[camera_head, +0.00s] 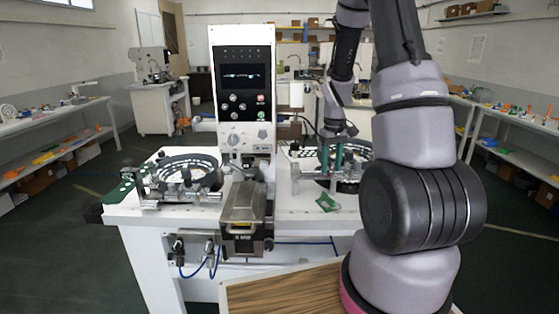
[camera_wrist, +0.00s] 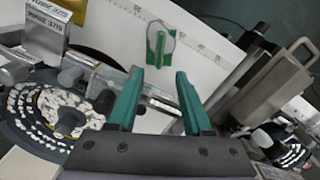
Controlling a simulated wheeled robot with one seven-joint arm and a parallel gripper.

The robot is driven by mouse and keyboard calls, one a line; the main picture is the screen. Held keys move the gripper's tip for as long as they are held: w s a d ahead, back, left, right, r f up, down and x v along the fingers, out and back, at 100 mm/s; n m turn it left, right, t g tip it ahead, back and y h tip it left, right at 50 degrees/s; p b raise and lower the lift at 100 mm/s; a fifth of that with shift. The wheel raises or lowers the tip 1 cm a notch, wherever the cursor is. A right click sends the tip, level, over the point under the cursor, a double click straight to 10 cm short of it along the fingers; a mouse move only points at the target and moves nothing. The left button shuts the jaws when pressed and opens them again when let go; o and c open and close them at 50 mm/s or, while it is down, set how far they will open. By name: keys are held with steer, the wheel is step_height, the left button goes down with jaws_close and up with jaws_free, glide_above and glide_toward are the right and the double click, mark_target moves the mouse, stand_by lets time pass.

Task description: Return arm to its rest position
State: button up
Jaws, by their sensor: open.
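My gripper (camera_head: 331,158) hangs over the right side of the white machine table (camera_head: 300,207), its two green fingers pointing down. In the wrist view my gripper (camera_wrist: 158,74) is open, with its fingers apart and nothing between them. A small green piece (camera_head: 327,203) lies on the table in front of and below the fingers. In the wrist view the green piece (camera_wrist: 158,46) has a pale round disc at it, beyond the fingertips. My arm rises from the lower right and bends over to the gripper; part of the right-hand feeder is hidden behind it.
The machine's control panel (camera_head: 243,85) stands upright left of my gripper. A round feeder (camera_head: 190,168) is on the left; another round feeder (camera_wrist: 50,118) with white pieces lies close beside the fingers. A metal unit (camera_head: 243,215) sticks out in front. A wooden surface (camera_head: 285,291) is below.

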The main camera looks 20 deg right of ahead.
steer(key=s+a+r+m+t, duration=0.1)
steer(key=s+a+r+t, duration=0.15)
steer(key=r, duration=0.65)
steer(key=s+a+r+m+t, duration=0.1)
steer(key=s+a+r+m, duration=0.2)
steer(key=r, duration=0.6)
steer(key=s+a+r+t+y, duration=0.1)
steer(key=s+a+r+t, duration=0.1)
steer(key=s+a+r, duration=0.2)
steer(key=s+a+r+m+t+y, duration=0.1)
steer(key=s+a+r, duration=0.2)
steer(key=s+r, duration=0.4)
steer(key=s, duration=0.3)
steer(key=shift+a+m+t, duration=0.3)
steer(key=shift+a+t, duration=0.05)
